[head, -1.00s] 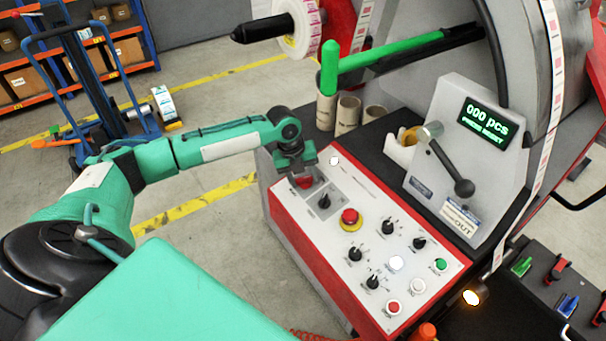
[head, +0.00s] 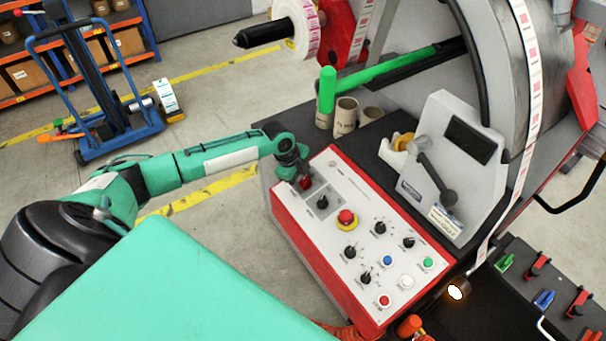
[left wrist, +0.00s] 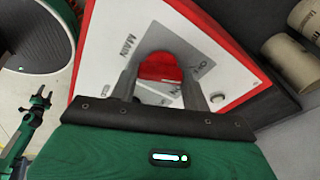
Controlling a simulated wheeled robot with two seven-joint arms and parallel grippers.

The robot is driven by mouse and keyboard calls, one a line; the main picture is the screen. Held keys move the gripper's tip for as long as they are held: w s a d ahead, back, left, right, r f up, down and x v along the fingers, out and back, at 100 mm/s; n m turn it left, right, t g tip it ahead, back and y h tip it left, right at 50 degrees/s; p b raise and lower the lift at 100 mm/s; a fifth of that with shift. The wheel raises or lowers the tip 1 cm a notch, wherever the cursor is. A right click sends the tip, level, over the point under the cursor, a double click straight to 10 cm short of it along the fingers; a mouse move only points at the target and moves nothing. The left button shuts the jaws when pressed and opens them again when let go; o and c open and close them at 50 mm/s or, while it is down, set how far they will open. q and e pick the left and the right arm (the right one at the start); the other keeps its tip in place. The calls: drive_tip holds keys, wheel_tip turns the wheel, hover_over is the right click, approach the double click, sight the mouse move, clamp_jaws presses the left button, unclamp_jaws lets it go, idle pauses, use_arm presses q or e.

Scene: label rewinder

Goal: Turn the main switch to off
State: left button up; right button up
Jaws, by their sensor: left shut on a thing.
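The main switch is a red knob (head: 305,183) on a grey plate at the far left corner of the control panel (head: 352,192). In the left wrist view the red knob (left wrist: 158,68) lies between my fingers beside the printed word MAIN. My left gripper (head: 302,178) is shut on it from above; it also shows in the left wrist view (left wrist: 162,72). The fingers partly hide the knob, so I cannot read its exact angle. The counter display (head: 467,139) is dark. My right gripper is not in view.
The panel also holds a black knob (head: 322,202), a red emergency button (head: 346,218) on yellow, and several small knobs and buttons. A grey lever (head: 437,178) stands by the display. Cardboard cores (head: 345,116) and a green rod (head: 327,90) stand behind the panel.

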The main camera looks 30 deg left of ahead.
use_arm(q)
drive_tip(key=shift+n+p, duration=0.35)
drive_tip(key=shift+n, duration=0.35)
drive_tip(key=shift+o, duration=0.2)
drive_tip(key=o, duration=1)
drive_tip(key=shift+c, duration=0.2)
drive_tip(key=b+v, duration=0.3)
drive_tip(key=v, duration=1.1)
drive_tip(key=shift+s+f, duration=0.1)
drive_tip(key=shift+f, duration=0.05)
